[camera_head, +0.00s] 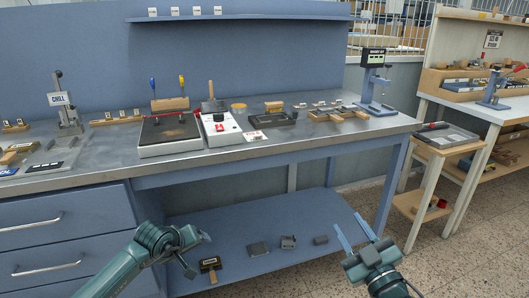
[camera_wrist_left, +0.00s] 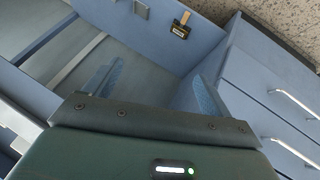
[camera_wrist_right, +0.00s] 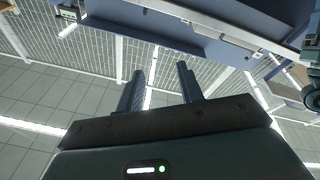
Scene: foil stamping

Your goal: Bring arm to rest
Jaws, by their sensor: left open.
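My left gripper (camera_head: 198,254) hangs low in front of the workbench, beside the drawers and above the lower shelf. In the left wrist view its two fingers (camera_wrist_left: 157,72) stand wide apart with nothing between them. My right gripper (camera_head: 346,215) is in front of the bench's right end, below the worktop height in the picture. Its two blue-grey fingers point up and are apart. The right wrist view also shows the fingers (camera_wrist_right: 160,70) spread and empty, with a mesh fence and tiles beyond. Neither gripper touches anything that I can see.
The lower shelf (camera_head: 270,232) bears several small metal blocks and a brush-like tool (camera_head: 209,265). A side table (camera_head: 440,150) stands at right. Floor between is clear.

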